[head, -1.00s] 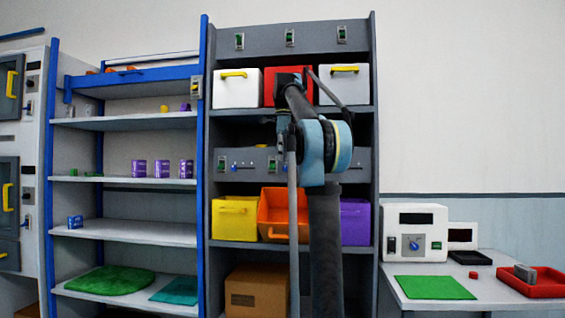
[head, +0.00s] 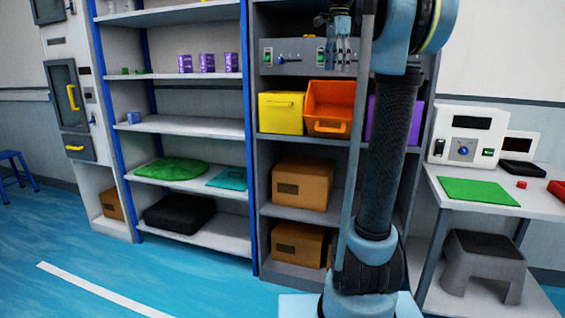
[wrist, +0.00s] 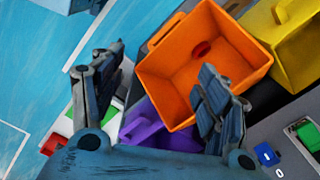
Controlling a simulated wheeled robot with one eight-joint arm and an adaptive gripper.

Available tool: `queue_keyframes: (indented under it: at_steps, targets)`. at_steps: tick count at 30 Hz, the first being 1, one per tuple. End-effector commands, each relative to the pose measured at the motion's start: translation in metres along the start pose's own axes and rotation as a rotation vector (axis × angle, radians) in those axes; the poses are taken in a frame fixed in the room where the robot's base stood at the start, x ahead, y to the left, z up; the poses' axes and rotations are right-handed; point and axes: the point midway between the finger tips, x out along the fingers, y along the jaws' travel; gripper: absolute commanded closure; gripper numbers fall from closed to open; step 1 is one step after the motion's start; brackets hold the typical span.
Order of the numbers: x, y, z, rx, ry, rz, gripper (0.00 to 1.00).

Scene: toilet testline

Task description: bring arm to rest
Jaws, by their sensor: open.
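My gripper (head: 340,50) hangs fingers-down in the head view, in front of the grey shelf unit's switch panel, above the orange bin. In the wrist view my gripper (wrist: 158,75) has its two dark fingers spread wide apart, with nothing between them. The open orange bin (wrist: 172,68) lies beyond the fingers there. My upright arm column covers part of the shelf unit at right in the head view.
A yellow bin (head: 282,112) and a purple bin (head: 412,120) flank the orange bin (head: 328,100). A white table (head: 470,199) with a green mat (head: 478,191) stands right. Open blue floor (head: 150,270) lies front left.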

Motion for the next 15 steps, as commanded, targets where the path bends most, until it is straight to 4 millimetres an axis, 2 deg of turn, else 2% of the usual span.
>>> queue_keyframes:
  at_steps: [1, 8, 15]
  targets:
    - [0.013, 0.012, 0.003, -0.047, 0.002, -0.005, 0.32]
    - [0.075, 0.061, 0.015, -0.288, 0.013, -0.031, 0.32]
    - [0.152, 0.118, 0.028, -0.540, 0.031, -0.055, 0.32]
